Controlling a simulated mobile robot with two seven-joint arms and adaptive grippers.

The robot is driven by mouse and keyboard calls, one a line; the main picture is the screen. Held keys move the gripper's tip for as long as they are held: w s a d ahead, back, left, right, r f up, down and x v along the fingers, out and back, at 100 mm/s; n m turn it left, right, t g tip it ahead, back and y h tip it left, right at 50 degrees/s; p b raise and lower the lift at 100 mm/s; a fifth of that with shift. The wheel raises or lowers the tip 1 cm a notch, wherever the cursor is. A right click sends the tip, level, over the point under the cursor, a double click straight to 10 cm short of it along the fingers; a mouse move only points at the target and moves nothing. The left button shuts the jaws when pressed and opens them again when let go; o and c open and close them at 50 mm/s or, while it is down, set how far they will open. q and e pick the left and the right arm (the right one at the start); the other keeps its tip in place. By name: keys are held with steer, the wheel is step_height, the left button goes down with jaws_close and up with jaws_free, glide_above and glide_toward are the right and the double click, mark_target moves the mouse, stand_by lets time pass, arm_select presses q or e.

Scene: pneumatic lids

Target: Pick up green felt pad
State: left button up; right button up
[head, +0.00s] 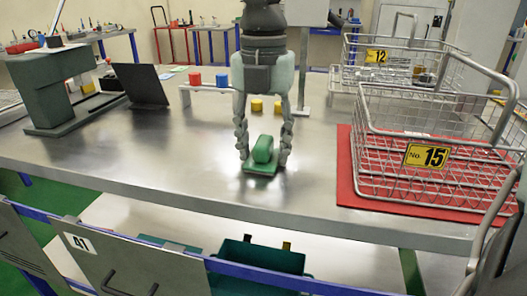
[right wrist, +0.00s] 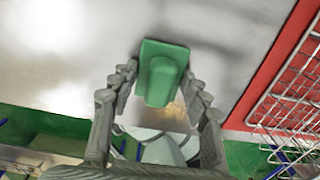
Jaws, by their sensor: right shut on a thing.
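The green felt pad (head: 263,150) has a flat plate and a thick raised rounded grip. It is at the middle of the steel table (head: 190,150), near its front edge. My right gripper (head: 264,158) points down with one finger on each side of the pad and is shut on it. In the right wrist view the pad (right wrist: 162,75) sits between the fingertips (right wrist: 159,88). I cannot tell whether its plate touches the table or hangs just above it. My left gripper is not in view.
A wire basket marked 15 (head: 428,156) stands on a red mat (head: 344,170) to the right. Another basket marked 12 (head: 377,56) is behind it. Red and blue blocks (head: 208,79) and yellow pieces lie behind the gripper. A dark green press (head: 45,90) stands left. Bare steel surrounds the pad.

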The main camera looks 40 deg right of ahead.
mark_target(265, 140)
step_height(265, 140, up, 18)
steer(key=shift+r, duration=0.1)
stand_by(0.5)
steer(key=o, duration=0.5)
steer(key=c, duration=0.3)
steer(key=shift+c, duration=0.2)
steer(key=shift+s, duration=0.15)
